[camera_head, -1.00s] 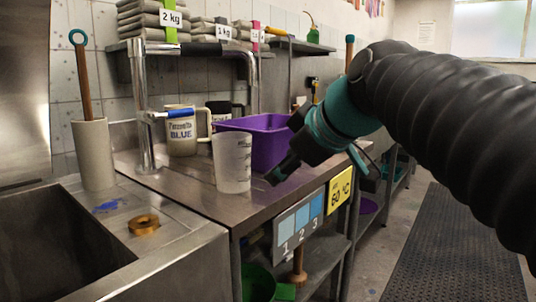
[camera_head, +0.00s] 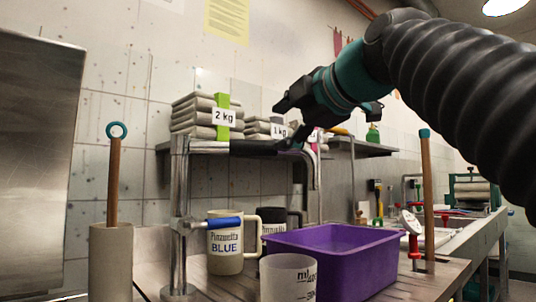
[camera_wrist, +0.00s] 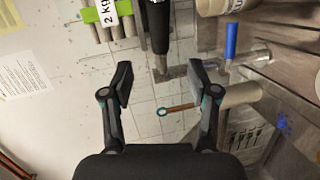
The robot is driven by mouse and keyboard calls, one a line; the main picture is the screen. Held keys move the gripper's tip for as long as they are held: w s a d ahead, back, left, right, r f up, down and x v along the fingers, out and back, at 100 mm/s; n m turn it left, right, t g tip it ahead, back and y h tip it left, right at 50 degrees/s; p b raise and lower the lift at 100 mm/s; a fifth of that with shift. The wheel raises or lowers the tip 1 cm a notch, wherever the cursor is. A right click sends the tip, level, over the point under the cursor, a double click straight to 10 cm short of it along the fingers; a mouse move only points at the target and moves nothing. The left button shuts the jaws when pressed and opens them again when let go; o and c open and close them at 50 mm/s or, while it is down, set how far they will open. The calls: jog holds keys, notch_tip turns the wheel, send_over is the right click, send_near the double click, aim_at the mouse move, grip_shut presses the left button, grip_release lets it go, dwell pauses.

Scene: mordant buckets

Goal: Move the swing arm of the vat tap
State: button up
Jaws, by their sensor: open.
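The vat tap has an upright chrome post (camera_head: 181,220) and a horizontal swing arm with a black sleeve (camera_head: 255,148). The arm runs to the right from the top of the post and ends in a bent-down chrome spout. A blue lever (camera_head: 222,223) sticks out low on the post. My gripper (camera_head: 287,124) is open, near the right end of the black sleeve and apparently above it. In the wrist view the black sleeve (camera_wrist: 158,25) lies between the lines of my open fingers (camera_wrist: 160,84), beyond their tips. The gap between the fingers looks empty; contact cannot be told.
A shelf with stacked grey bags (camera_head: 197,117) is behind the tap. Below stand a "BLUE" mug (camera_head: 225,250), a measuring beaker (camera_head: 288,278) and a purple tub (camera_head: 340,263). A wooden-handled stick (camera_head: 113,180) stands in a holder at the left.

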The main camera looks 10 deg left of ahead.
aim_at(252, 145)
jog(key=p+x, duration=0.1)
jog(key=x, duration=1.2)
jog(key=shift+w+a+p, duration=0.15)
jog(key=shift+a+p, duration=0.25)
jog(key=shift+a, duration=0.05)
jog(key=shift+d, duration=0.1)
grip_shut()
